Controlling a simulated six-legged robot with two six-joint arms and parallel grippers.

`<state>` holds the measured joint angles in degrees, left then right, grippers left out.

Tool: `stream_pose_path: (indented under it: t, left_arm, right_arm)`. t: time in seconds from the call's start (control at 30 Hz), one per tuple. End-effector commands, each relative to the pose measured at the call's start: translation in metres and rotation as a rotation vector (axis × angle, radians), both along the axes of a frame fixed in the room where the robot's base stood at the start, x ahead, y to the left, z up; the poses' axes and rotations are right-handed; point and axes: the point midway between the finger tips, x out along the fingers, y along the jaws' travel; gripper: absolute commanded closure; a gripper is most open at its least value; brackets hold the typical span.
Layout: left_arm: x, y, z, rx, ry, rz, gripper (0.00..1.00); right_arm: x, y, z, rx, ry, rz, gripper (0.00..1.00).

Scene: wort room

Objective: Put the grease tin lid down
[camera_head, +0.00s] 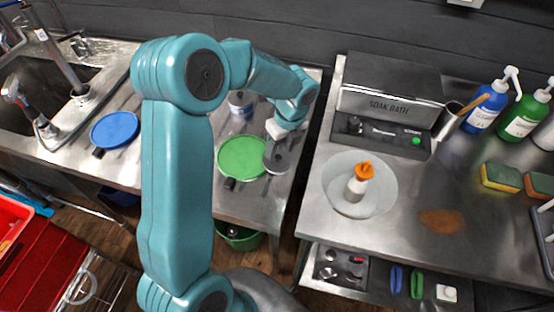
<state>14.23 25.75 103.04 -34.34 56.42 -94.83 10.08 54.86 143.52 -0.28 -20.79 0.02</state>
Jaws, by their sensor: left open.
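My left arm comes down across the middle of the view, and its left gripper (276,140) is over the steel counter. The gripper is open. A round grey piece (277,158), which looks like the grease tin lid, lies just below the jaws, at the right edge of a green round mat (241,160). The gripper partly covers its far side, so I cannot tell if they touch. A small white and blue tin (240,103) stands behind the green mat, partly hidden by my arm. My right gripper is not in view.
A blue round mat (115,129) lies near the sink at left. A gap separates this counter from the right bench (390,249).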

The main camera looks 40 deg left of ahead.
Motion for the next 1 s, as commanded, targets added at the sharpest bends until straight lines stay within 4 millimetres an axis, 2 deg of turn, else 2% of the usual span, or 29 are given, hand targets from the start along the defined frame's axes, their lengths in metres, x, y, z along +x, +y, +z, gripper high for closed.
stream_pose_path:
  t: [0.1,0.2,0.43,0.47,0.6,0.63,1.0]
  left_arm:
    - [-0.001,0.002,-0.019,-0.001,0.004,0.0,0.48]
    - [-0.001,0.002,-0.028,-0.001,0.002,0.0,0.48]
    - [-0.001,0.003,-0.031,-0.001,0.0,0.001,0.48]
    - [-0.001,0.003,-0.031,-0.001,0.0,0.0,0.51]
    - [-0.001,0.003,-0.03,-0.001,0.0,0.0,0.97]
    - [-0.001,0.003,-0.03,-0.001,0.0,0.0,1.0]
    - [-0.001,0.003,-0.027,0.0,-0.001,0.001,1.0]
  right_arm:
    - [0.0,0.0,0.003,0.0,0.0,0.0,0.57]
    - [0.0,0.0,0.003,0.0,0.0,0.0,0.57]
    - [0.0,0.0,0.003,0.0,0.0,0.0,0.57]
    - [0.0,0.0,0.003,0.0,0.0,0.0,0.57]
    - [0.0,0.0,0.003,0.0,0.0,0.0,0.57]
    - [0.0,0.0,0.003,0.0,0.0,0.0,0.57]
    - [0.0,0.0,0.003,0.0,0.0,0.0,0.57]
